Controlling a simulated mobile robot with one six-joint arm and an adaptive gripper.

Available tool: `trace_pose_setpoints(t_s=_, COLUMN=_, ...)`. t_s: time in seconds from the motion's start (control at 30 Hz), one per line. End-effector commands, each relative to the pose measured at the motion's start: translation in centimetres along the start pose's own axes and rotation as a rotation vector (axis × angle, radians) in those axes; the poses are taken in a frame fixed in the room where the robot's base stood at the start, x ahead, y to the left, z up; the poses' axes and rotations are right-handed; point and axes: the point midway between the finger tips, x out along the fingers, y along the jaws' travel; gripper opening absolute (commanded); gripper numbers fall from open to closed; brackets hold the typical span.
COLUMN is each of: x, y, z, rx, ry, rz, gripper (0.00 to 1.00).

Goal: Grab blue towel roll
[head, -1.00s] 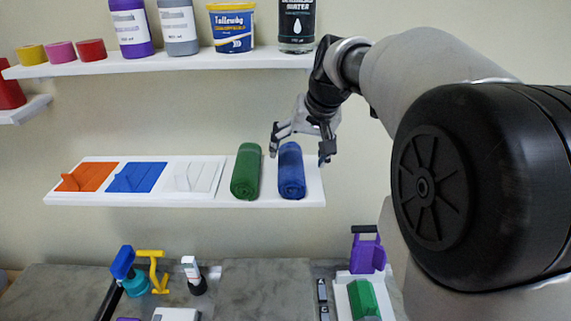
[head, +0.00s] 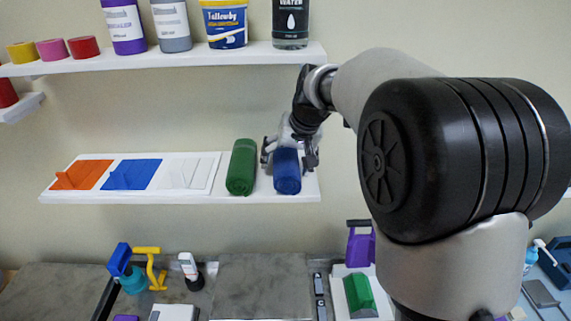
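The blue towel roll (head: 287,176) lies on the lower wall shelf (head: 120,196), near its right end, with its front end facing me. My gripper (head: 289,160) is over the roll, with one black finger on its left side and the other on its right side. The fingers look spread around the roll, and a narrow gap seems to show at the right finger. I cannot tell whether they touch it. The back of the roll is hidden under my gripper.
A green towel roll (head: 242,167) lies close to the left of my gripper's left finger. Orange, blue and white items sit farther left on the shelf. An upper shelf (head: 180,58) holds bottles, a tub (head: 224,25) and tape rolls. A counter (head: 262,285) with tools is below.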

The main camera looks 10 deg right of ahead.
Motion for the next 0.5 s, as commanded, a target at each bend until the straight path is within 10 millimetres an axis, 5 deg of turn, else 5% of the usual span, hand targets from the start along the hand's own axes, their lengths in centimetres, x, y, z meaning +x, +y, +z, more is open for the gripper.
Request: trace_pose_setpoints(t_s=0.5, x=-0.03, y=0.01, z=-0.01, rx=0.000, ry=0.000, rz=0.000, gripper=0.40)
